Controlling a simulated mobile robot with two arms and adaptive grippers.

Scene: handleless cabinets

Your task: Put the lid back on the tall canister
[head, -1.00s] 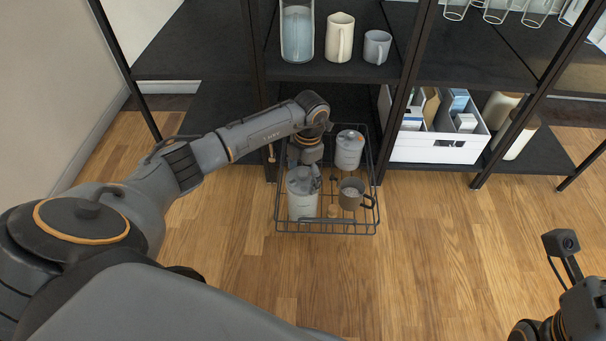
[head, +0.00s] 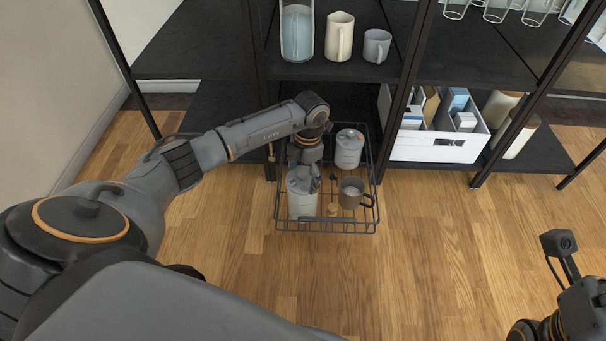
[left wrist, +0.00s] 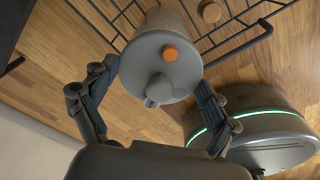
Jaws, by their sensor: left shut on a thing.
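A grey canister (head: 302,203) stands at the left of a wire basket on the floor, under my left gripper (head: 304,175). In the left wrist view, my left gripper (left wrist: 156,78) has a finger on each side of the canister's round grey top (left wrist: 140,52), which bears an orange disc and a small grey knob. The fingers are shut on this top. I cannot tell whether it is a separate lid or how it sits. A second grey canister (head: 349,150) with an orange spot on top stands behind. My right gripper's fingers are out of view.
The wire basket (head: 350,232) also holds a dark mug (head: 352,193) and a small round wooden piece (head: 333,210). Black shelves stand behind, with a pitcher (head: 339,37) and a grey mug (head: 377,46). A white bin (head: 437,150) is at the right. The floor in front is clear.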

